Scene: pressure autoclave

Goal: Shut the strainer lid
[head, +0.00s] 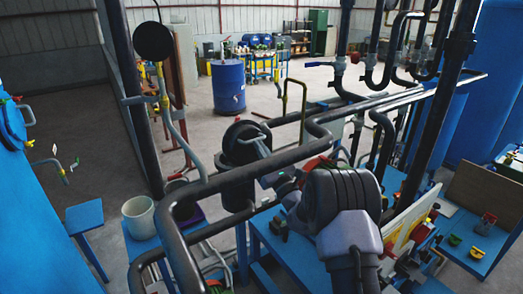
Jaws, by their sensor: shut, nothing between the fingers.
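The strainer (237,186) is a dark upright cylinder on the pipework, left of the picture's middle. Its round dark lid (243,131) shows at the top and looks tilted up rather than flat; the exact angle is hard to read. A light grey bar lies across the lid's near right side. My gripper (274,180) is just right of the strainer, small and partly hidden by my own wrist. It looks shut and holds nothing. I cannot tell whether it touches the lid or strainer.
Thick dark pipes (235,172) run in front of the strainer and on to the upper right. A white bucket (139,216) stands at left on a blue table. A blue bench (265,240) is below my arm. A blue barrel (228,86) stands behind on open floor.

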